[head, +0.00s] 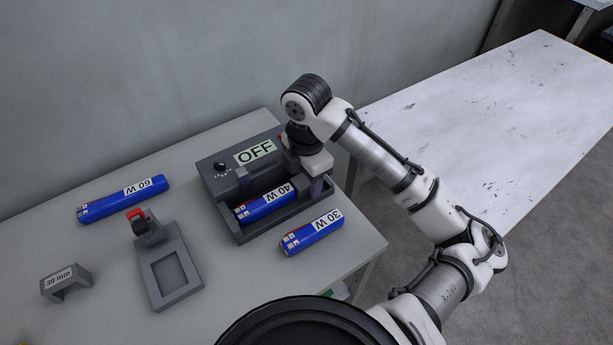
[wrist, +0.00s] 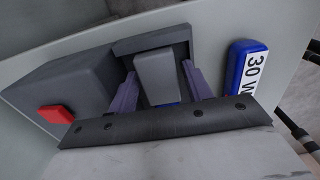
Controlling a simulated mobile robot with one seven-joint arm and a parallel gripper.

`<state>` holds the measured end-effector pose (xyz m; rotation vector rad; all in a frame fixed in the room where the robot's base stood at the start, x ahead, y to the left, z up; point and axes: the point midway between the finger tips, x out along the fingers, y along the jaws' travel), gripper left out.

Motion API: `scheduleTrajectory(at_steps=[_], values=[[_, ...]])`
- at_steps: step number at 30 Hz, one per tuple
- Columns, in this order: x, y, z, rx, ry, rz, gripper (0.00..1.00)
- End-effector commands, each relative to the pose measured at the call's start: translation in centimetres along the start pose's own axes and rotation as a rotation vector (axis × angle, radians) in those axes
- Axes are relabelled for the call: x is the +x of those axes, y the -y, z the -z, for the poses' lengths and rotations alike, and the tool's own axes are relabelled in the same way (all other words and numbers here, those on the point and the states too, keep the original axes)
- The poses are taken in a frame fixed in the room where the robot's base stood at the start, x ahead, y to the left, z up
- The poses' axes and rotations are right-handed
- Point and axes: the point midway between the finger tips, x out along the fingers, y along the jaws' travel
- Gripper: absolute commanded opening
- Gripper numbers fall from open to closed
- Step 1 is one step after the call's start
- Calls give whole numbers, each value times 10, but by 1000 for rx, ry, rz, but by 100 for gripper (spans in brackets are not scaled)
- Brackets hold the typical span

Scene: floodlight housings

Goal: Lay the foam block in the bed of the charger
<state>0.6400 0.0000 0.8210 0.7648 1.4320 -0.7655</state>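The grey charger (head: 211,170) stands on the table with an OFF display. A blue 40 W block (head: 262,206) lies in its bed. My gripper (head: 306,183) is low over the bed's right end. In the wrist view, its fingers (wrist: 160,85) are spread apart, with a grey block-like part (wrist: 156,72) showing between them; I cannot tell whether this belongs to the charger. Some blue (wrist: 172,104) shows below that part. I see no thing that is clearly a foam block. A sliver of yellow (head: 20,343) shows at the bottom left edge, too little to name.
A blue 30 W block (head: 312,232) lies just in front of the charger. A blue 60 W block (head: 123,199) lies at the back left. A grey fixture (head: 186,291) with a recess and red part and a 39 mm gauge (head: 66,282) stand left. A white table (head: 480,130) is at right.

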Motion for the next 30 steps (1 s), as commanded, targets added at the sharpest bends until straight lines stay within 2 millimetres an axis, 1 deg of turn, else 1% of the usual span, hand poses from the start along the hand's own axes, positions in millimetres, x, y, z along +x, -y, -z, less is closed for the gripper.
scheduleTrajectory(at_steps=[5, 8, 11, 18, 21, 24, 27, 30], values=[[-2, 0, 0, 0, 1, -1, 61], [-10, 0, -1, 0, 4, -2, 61], [-26, -1, -1, 0, 6, -4, 61], [-81, -1, -1, 1, 7, -6, 61], [-102, -1, -1, 1, 6, -4, 61], [-118, 0, 0, 1, 4, -2, 61], [-130, 0, 0, 1, 3, -2, 61], [-136, 0, 0, 0, 1, -1, 61]])
